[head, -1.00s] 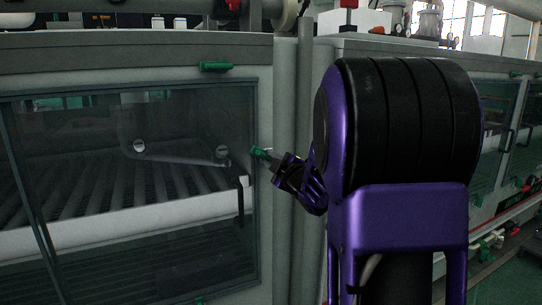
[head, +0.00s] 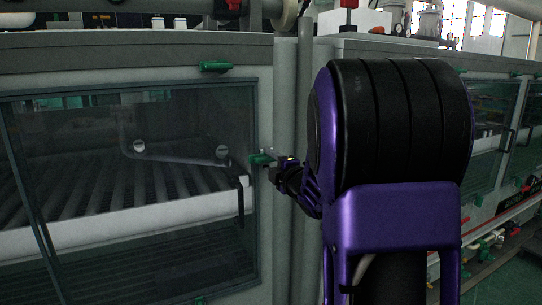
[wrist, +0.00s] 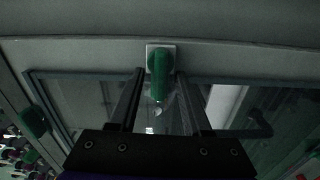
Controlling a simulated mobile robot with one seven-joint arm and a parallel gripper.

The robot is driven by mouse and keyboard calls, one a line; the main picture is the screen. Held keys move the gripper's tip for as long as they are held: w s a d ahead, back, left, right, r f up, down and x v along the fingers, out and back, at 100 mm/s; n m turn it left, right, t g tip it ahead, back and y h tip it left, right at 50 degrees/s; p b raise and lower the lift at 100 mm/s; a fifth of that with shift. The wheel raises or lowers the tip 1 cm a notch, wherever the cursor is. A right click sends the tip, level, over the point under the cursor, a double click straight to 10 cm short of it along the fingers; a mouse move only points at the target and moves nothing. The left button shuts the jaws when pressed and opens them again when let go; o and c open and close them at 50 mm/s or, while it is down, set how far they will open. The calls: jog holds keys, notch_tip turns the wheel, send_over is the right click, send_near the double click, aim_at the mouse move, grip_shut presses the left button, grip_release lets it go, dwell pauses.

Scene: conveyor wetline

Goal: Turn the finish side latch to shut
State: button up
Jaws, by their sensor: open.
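The side latch is a green handle (head: 260,159) on the right edge of the window door of the near cabinet. In the head view it lies about level, pointing left over the door frame. In the wrist view the green latch (wrist: 160,78) sits on a pale plate and reaches over the frame towards the glass. My gripper (head: 272,161) is at the latch. In the wrist view its two dark fingers (wrist: 160,92) are open, one on each side of the handle, with small gaps visible. The handle's depth between the fingers is hard to judge.
Another green latch (head: 215,67) lies level above the door. The glass door (head: 130,250) has a dark vertical handle (head: 241,205) just below the side latch. A second cabinet (head: 490,140) stands behind my arm.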

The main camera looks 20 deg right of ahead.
jog(key=s, duration=0.7)
jog(key=shift+d, duration=0.15)
dwell(0.3)
